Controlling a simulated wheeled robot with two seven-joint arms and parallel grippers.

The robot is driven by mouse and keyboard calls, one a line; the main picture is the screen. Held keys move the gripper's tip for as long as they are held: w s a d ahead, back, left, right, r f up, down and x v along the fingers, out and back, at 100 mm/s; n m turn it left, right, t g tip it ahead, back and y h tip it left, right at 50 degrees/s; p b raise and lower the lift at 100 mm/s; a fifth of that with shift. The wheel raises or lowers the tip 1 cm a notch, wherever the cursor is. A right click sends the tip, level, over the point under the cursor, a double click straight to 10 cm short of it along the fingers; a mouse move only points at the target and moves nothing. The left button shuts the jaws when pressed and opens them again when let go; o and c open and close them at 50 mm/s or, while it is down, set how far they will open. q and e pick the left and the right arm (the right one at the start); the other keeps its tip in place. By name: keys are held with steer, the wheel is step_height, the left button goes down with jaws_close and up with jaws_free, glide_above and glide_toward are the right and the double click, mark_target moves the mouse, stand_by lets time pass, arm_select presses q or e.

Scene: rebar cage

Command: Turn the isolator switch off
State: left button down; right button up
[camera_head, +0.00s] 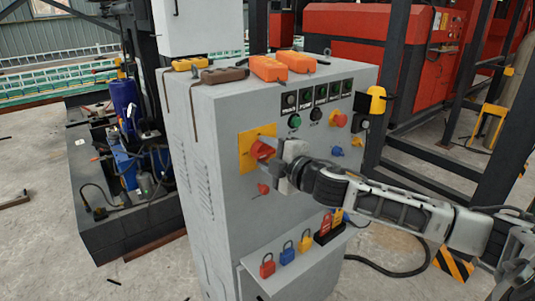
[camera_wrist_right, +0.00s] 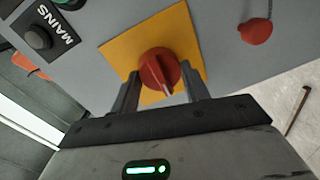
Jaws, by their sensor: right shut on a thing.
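The isolator switch is a red rotary knob (camera_wrist_right: 158,68) on a yellow square plate (camera_wrist_right: 190,30) on the front of a grey cabinet (camera_head: 215,150). In the head view the red knob (camera_head: 262,150) shows just left of my right gripper (camera_head: 274,155), which partly covers it and the plate. In the right wrist view my right gripper (camera_wrist_right: 160,92) has one finger on each side of the knob and is shut on it. The knob's pale pointer mark faces the gripper, toward the lower right of that view. My left gripper is not in view.
Buttons and a red emergency stop (camera_head: 339,120) sit to the right. A shelf (camera_head: 300,263) below holds red, blue and yellow padlocks. Orange and brown pendants (camera_head: 268,68) lie on the cabinet top.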

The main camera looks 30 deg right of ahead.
stand_by(0.6)
steer(key=o, duration=1)
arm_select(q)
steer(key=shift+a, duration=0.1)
arm_select(e)
steer(key=shift+s, duration=0.1)
steer(key=shift+s+f, duration=0.1)
steer(key=shift+s, duration=0.15)
steer(key=shift+s+d+r, duration=0.2)
steer(key=shift+s+r, duration=0.05)
steer(key=shift+s, duration=2.25)
steer(key=shift+s+d+r, duration=0.15)
steer(key=shift+s+r, duration=0.1)
steer(key=shift+s, duration=2.3)
steer(key=shift+s+d+r, duration=0.2)
steer(key=shift+s+r, duration=0.05)
steer(key=shift+s, duration=2.25)
